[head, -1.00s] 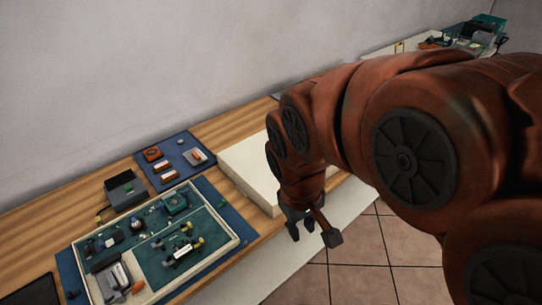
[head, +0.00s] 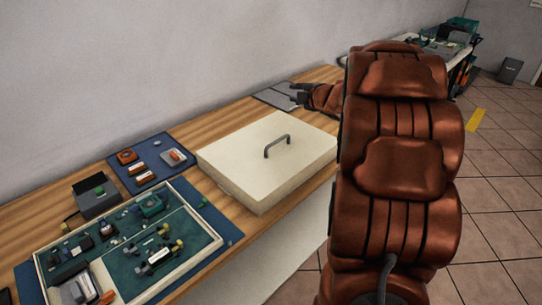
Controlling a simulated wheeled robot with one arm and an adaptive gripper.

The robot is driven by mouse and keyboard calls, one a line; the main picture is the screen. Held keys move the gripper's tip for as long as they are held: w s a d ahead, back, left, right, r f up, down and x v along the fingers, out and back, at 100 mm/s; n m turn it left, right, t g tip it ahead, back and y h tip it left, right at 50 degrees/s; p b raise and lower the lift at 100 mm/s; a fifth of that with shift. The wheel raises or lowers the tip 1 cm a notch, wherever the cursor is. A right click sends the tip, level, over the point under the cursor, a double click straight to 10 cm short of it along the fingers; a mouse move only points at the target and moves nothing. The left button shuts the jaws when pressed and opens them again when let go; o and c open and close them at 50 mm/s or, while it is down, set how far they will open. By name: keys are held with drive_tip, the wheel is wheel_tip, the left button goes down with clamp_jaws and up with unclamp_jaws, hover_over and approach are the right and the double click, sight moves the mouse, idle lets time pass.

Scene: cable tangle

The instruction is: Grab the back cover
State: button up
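A cream, box-like cover (head: 245,155) with a dark arched handle (head: 277,145) lies flat on the wooden table, right of the tray of parts. I take it for the back cover, but no label shows. My gripper (head: 294,95) is beyond it, at the far part of the table, over or beside a flat grey panel (head: 272,98). It is apart from the cream cover's handle. The gripper is small and partly seen, so I cannot tell how far its fingers are open or whether they touch the panel.
A cream-rimmed tray (head: 222,243) with a green board and several parts stands at the front left. A blue mat (head: 150,178) with small parts and a dark box (head: 97,200) lie behind it. More equipment (head: 440,45) stands on a far table.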

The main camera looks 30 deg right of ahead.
sight(279, 139)
drive_tip(key=s+f+n+y, duration=0.1)
drive_tip(key=f+y, duration=0.1)
drive_tip(key=f+n+y+b, duration=0.1)
drive_tip(key=f+n+y, duration=0.1)
drive_tip(key=s+a+f+n+y+b, duration=0.1)
drive_tip(key=f+n, duration=0.1)
drive_tip(key=shift+s+f+y, duration=0.3)
drive_tip(key=shift+y, duration=0.1)
drive_tip(key=s+a+f+n+y, duration=0.1)
drive_tip(key=s, duration=0.1)
drive_tip(key=s+f+n+g+y+b, duration=0.1)
drive_tip(key=s+y, duration=0.1)
drive_tip(key=s+a+f+n+y, duration=0.1)
drive_tip(key=s+f, duration=0.1)
drive_tip(key=shift+s+a+n+y, duration=0.1)
drive_tip(key=shift+a+n+y, duration=0.2)
drive_tip(key=shift+n+y, duration=0.1)
drive_tip(key=shift+w+a+f, duration=0.15)
drive_tip(key=shift+w+a, duration=0.2)
drive_tip(key=shift+a, duration=0.05)
drive_tip(key=shift+f+x, duration=0.15)
drive_tip(key=shift+x, duration=1.5)
drive_tip(key=shift+f+x, duration=0.1)
drive_tip(key=shift+x, duration=1.55)
drive_tip(key=shift+c, duration=0.3)
clamp_jaws()
